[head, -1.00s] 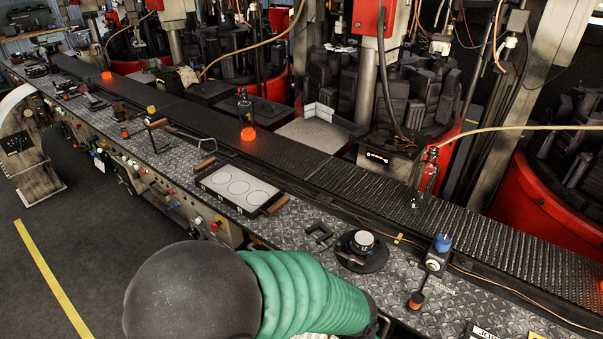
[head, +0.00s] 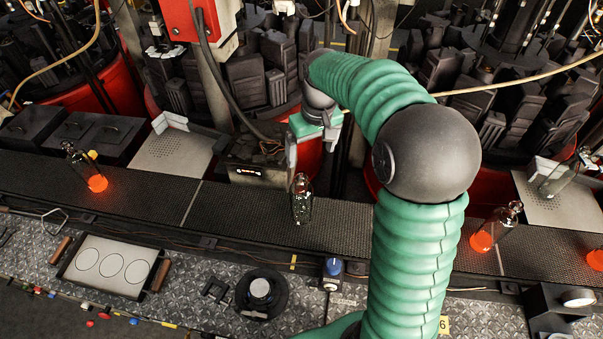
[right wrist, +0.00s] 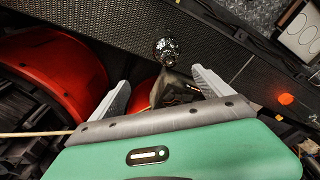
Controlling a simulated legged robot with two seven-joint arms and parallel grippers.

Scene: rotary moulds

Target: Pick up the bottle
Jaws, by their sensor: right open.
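A clear glass bottle (head: 302,202) stands upright on the dark conveyor belt (head: 235,211) in the middle of the head view. My right gripper (head: 311,148) is open and empty, behind and a little above the bottle, with its green body partly hidden by my arm. In the right wrist view, a dark, shiny glass shape (right wrist: 168,48), apparently the same bottle, lies just beyond the gap between the two grey fingers of the right gripper (right wrist: 161,78). No contact shows. My left gripper is not in view.
Black-and-red mould machinery (head: 265,80) fills the back. A plate with three circles (head: 110,264) lies in front.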

